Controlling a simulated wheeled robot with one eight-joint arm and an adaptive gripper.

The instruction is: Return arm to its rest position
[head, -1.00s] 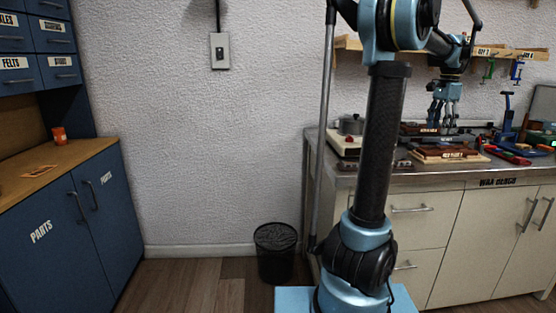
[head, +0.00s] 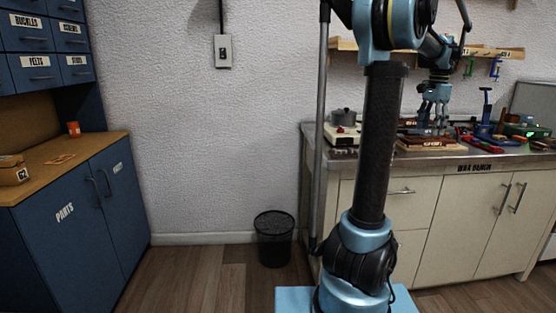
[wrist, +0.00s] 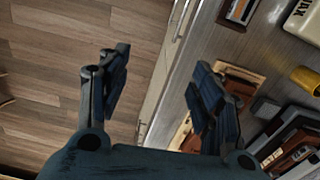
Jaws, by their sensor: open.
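My arm stands in front of the wax bench (head: 325,165) in the head view, its upper end bent over to the right. My gripper (head: 433,118) hangs fingers down at its end, in front of the back part of the bench top. In the wrist view my gripper (wrist: 160,85) has its two dark fingers wide apart with nothing between them. The bench edge and wooden floor show below the gap. A wooden board with a dark red block (head: 433,142) appears just under the gripper in the head view. It is partly behind the right finger in the wrist view.
A device with a grey pot (head: 343,130) stands on the bench's left end. Coloured tools (head: 490,137) lie at its right. A black bin (head: 274,240) stands on the floor left of the bench. Blue parts cabinets (head: 90,215) are at far left. Open floor lies between.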

